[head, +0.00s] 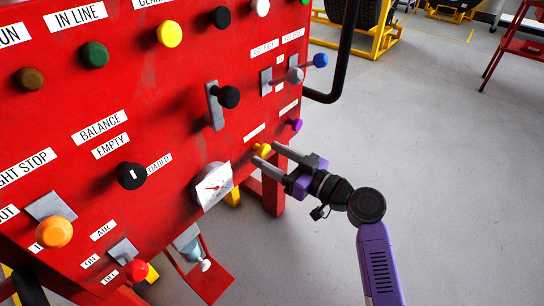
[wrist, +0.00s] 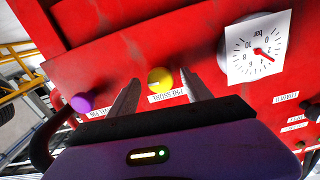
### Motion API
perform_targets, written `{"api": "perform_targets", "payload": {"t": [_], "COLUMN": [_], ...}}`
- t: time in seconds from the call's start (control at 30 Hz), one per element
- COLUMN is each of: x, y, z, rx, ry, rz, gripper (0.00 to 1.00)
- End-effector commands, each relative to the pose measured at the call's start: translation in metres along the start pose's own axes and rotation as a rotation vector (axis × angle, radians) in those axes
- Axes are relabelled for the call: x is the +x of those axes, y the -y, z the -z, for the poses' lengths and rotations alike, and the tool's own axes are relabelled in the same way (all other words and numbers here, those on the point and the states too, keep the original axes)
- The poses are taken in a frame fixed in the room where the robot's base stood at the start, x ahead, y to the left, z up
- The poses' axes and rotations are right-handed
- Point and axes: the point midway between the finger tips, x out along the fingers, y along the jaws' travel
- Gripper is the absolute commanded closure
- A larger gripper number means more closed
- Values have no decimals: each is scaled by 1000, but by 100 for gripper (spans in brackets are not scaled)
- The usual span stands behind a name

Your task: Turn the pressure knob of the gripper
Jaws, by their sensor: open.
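A small round yellow knob (head: 263,150) sticks out of the red panel, right of the pressure gauge (head: 212,185). In the wrist view the yellow knob (wrist: 160,80) shows between my two fingers, with a white label (wrist: 168,96) beside it, upside down and hard to read. My gripper (head: 267,155) is open, its fingers pointing at the panel, one on each side of the knob. I cannot tell whether either finger touches it. The gauge also shows in the wrist view (wrist: 258,50), marked "bar".
A purple knob (head: 295,125) sits right of the yellow one. A black lever knob (head: 228,97) and a blue-tipped lever (head: 320,60) stand out above. A black handrail (head: 342,60) bends along the panel's right edge. Grey floor (head: 440,150) is clear to the right.

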Motion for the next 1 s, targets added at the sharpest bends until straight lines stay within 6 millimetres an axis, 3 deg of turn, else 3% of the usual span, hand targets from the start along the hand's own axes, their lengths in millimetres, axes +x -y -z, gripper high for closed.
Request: {"api": "perform_targets", "payload": {"t": [0.13, 0.17, 0.43, 0.77, 1.0], "x": [0, 0, 0, 0, -1], "y": [0, 0, 0, 0, 0], "z": [0, 0, 0, 0, 0], "rx": [0, 0, 0, 39, 178], "ry": [0, 0, 0, 0, 0], "rz": [0, 0, 0, -1, -1], "gripper": [43, 46, 100, 100, 100]}}
